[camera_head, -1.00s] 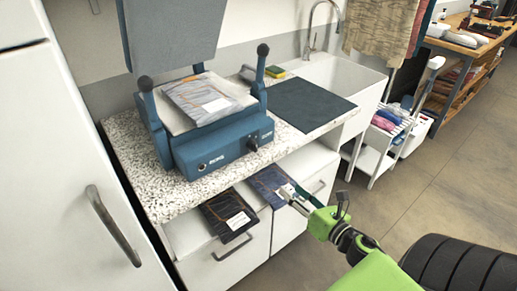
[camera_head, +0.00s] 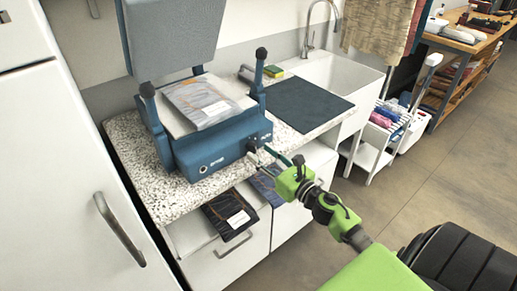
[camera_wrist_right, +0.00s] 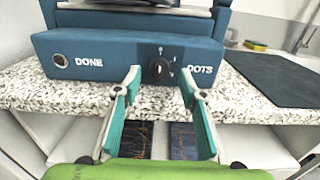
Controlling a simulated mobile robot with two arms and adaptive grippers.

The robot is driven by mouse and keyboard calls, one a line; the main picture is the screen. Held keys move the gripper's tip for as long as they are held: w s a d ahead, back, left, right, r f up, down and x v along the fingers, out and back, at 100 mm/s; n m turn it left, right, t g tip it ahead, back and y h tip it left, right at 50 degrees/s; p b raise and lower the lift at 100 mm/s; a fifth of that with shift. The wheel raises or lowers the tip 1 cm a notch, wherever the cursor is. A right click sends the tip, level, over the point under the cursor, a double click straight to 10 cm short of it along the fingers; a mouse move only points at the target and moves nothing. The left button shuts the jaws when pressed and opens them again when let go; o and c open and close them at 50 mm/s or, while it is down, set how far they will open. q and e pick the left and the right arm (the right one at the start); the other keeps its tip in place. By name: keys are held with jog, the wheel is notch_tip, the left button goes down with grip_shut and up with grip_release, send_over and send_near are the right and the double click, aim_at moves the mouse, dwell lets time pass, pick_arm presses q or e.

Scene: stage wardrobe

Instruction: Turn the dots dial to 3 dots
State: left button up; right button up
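The dots dial (camera_wrist_right: 158,70) is a black knob on the front of the blue press (camera_wrist_right: 110,60), beside the word DOTS, with small marks around it. I cannot read which mark it points to. My right gripper (camera_wrist_right: 158,82) is open, its teal fingers on either side of the dial in the wrist view and seemingly short of it. In the head view the right gripper (camera_head: 262,158) reaches to the right part of the press front and hides most of the dial. My left gripper is not in view.
The press stands on a speckled counter (camera_head: 122,128) with its lid raised and a wrapped packet (camera_head: 203,102) on its plate. A dark mat (camera_head: 305,104) and sink (camera_head: 345,75) lie right. Below, an open drawer holds a dark packet (camera_head: 230,213).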

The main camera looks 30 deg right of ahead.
jog(key=shift+w+a, duration=0.15)
jog(key=shift+w, duration=0.9)
grip_shut()
